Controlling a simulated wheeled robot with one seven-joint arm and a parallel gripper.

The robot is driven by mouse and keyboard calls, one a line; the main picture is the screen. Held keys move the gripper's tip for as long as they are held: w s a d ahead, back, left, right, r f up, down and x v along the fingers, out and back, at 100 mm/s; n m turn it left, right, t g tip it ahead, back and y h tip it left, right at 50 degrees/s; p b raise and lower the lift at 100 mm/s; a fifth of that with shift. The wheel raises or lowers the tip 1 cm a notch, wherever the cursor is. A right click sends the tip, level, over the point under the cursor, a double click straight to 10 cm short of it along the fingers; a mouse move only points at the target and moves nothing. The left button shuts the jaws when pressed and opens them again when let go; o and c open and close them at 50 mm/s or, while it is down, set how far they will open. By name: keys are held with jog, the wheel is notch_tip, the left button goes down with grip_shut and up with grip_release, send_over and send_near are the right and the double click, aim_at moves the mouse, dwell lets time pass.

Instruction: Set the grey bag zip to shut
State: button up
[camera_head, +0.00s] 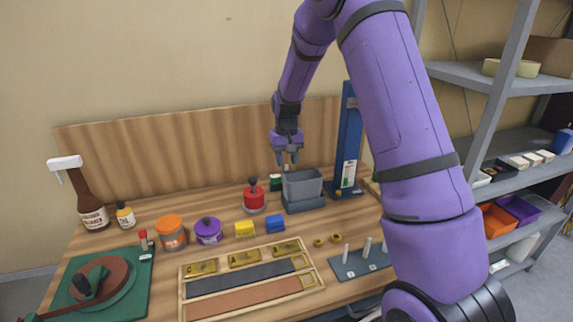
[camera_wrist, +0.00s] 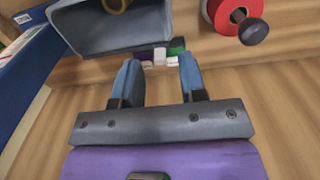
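The grey bag (camera_head: 302,188) stands at the back of the wooden table, on a darker base. In the wrist view the grey bag (camera_wrist: 85,32) is at the top left; its mouth is open and a yellowish round thing (camera_wrist: 116,4) shows inside. I cannot make out the zip pull for certain. My gripper (camera_head: 287,163) points down, just above and left of the bag's rear edge. In the wrist view my gripper (camera_wrist: 160,66) has its two fingers apart, with nothing clearly held between them.
A red knobbed container (camera_head: 254,198) is left of the bag, and a tall blue stand (camera_head: 348,140) is to its right. Small green and white pieces (camera_wrist: 165,55) lie beyond my fingertips. A wooden backboard (camera_head: 180,150) rises behind.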

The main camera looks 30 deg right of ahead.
jog(key=shift+f, duration=1)
grip_shut()
jog(key=d, duration=0.3)
jog(key=s+d, duration=0.1)
jog(key=d, duration=0.5)
jog(key=shift+s+d, duration=0.15)
jog(key=shift+s, duration=0.25)
grip_release()
notch_tip(320, 180, up, 11)
